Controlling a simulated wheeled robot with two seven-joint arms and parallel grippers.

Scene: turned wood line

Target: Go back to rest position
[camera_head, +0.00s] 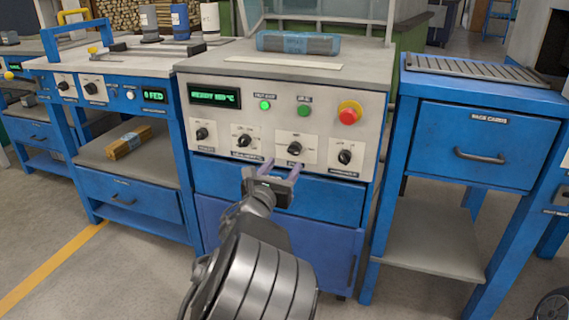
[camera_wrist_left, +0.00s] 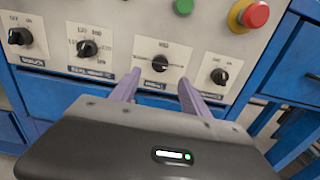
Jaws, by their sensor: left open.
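My left gripper (camera_head: 281,168) is open and empty in front of the machine's grey control panel (camera_head: 225,118), just below the third knob (camera_head: 295,149). In the left wrist view its two purple fingers (camera_wrist_left: 158,88) point at the panel, one on each side below that knob (camera_wrist_left: 160,63). I cannot tell whether they touch the panel. My left arm comes up from the bottom of the head view. My right gripper is in neither view.
The panel carries several knobs, a lit display (camera_head: 214,96), green lights and a red emergency button (camera_head: 349,112). A wrapped blue bundle (camera_head: 298,43) lies on top. A blue drawer table (camera_head: 487,145) stands right, a blue workbench (camera_head: 130,190) left. Grey floor (camera_head: 100,270) is open at lower left.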

